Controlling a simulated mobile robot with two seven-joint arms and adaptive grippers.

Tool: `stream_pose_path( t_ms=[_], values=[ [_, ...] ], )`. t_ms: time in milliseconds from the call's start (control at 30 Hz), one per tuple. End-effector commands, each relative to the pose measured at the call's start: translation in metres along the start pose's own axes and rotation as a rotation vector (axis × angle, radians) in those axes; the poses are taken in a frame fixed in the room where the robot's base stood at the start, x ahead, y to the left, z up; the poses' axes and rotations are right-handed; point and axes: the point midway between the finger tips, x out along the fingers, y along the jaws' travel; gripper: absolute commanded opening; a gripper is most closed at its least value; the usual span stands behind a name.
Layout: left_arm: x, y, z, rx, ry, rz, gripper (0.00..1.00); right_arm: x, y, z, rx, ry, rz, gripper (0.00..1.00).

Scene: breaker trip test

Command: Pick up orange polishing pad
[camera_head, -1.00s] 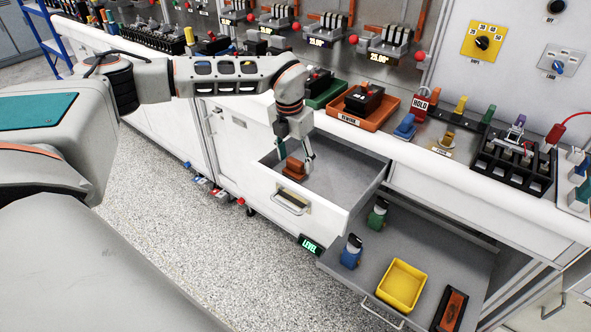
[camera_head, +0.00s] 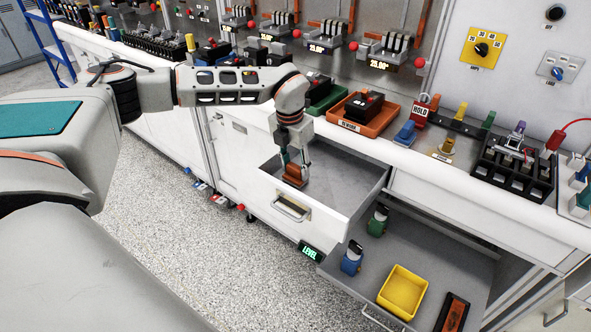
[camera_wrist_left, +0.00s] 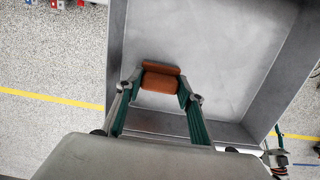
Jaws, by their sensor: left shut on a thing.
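The orange polishing pad (camera_head: 294,173) is a small orange-brown block in the upper open drawer (camera_head: 345,180), near its front left corner. My left gripper (camera_head: 295,166) reaches down into this drawer and is shut on the pad. In the left wrist view the pad (camera_wrist_left: 161,80) sits between the two green-padded fingers (camera_wrist_left: 160,91), over the grey drawer floor. I cannot tell whether the pad still touches the floor.
A lower open drawer (camera_head: 440,262) holds a yellow bin (camera_head: 403,290), a blue-and-white item (camera_head: 352,258), a green one (camera_head: 378,220) and a black-and-orange block (camera_head: 453,312). The bench above carries an orange tray (camera_head: 345,117) and a red HOLD tag (camera_head: 420,110). The upper drawer is otherwise bare.

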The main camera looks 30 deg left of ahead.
Motion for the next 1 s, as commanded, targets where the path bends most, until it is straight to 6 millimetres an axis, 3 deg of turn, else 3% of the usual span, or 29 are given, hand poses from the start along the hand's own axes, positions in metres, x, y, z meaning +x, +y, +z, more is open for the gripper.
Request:
stream_pose_path(
  t_ms=[267,700,1000],
  values=[
    [-0.041,0.0,0.007,0.0,-0.007,-0.001,0.15,-0.001,0.0,-0.002,0.0,0.0,0.0,0.4],
    [-0.155,0.0,0.02,0.0,-0.007,0.0,0.15,-0.005,0.002,-0.012,0.0,0.01,0.002,0.4],
    [-0.191,0.0,0.023,0.001,-0.002,-0.001,0.15,-0.006,0.002,-0.014,0.0,0.011,0.002,0.4]
  ],
)
